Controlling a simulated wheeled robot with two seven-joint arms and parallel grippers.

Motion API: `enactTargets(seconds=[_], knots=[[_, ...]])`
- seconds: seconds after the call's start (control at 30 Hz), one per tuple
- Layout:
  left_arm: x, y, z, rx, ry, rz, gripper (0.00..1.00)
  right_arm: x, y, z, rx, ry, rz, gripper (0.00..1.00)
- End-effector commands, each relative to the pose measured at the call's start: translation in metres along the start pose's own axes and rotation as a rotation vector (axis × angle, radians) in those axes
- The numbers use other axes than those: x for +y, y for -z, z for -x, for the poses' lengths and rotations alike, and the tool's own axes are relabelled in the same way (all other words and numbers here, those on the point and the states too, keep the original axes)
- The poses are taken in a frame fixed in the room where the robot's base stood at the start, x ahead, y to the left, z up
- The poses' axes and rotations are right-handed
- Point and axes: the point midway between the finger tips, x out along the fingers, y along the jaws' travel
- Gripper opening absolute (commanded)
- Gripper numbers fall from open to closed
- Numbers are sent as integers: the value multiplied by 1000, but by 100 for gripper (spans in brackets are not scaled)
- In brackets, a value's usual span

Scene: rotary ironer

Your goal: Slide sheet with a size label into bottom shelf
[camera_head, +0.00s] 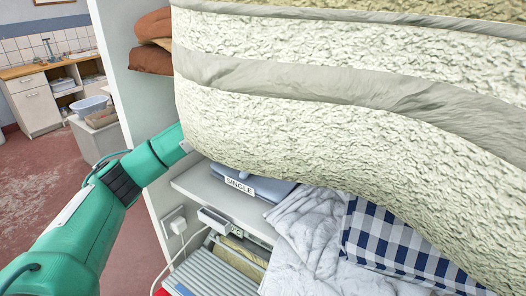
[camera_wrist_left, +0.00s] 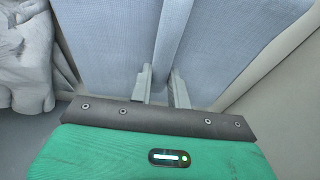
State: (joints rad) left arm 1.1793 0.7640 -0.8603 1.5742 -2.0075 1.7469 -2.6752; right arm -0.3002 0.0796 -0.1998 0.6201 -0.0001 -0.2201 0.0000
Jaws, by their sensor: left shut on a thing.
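A folded blue-grey sheet (camera_head: 274,191) with a white label reading SINGLE (camera_head: 239,186) lies at a pale shelf (camera_head: 213,203) in the head view; much of it is hidden. In the left wrist view, my left gripper (camera_wrist_left: 161,76) is shut on folded blue cloth (camera_wrist_left: 110,45), which looks like this sheet; a fold stands between the two fingers. In the head view my left arm reaches in from the left, and its fingers are hidden behind a thick cream textile. My right gripper is not in view.
The thick cream textile with grey bands (camera_head: 300,120) fills the upper right, close to the camera. Crumpled white cloth (camera_head: 310,235) and blue checked cloth (camera_head: 380,240) lie below. Brown folded textiles (camera_head: 152,60) sit beyond the white side panel (camera_head: 120,50). A white cable hangs at lower left.

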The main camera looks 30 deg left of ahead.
Motion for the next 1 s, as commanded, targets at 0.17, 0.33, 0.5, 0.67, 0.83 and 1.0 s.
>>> enactTargets(seconds=[0.17,0.33,0.5,0.67,0.83,1.0], knots=[[0,0,1,2,-1,0,0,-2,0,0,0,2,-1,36],[0,0,-2,2,0,0,0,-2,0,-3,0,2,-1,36],[0,-1,-4,2,-1,0,22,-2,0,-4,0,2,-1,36],[0,-1,-4,2,-1,0,43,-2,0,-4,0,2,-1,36],[0,-2,-5,-1,0,0,43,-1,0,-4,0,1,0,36],[0,-2,-3,1,-1,0,43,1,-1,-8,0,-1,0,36]])
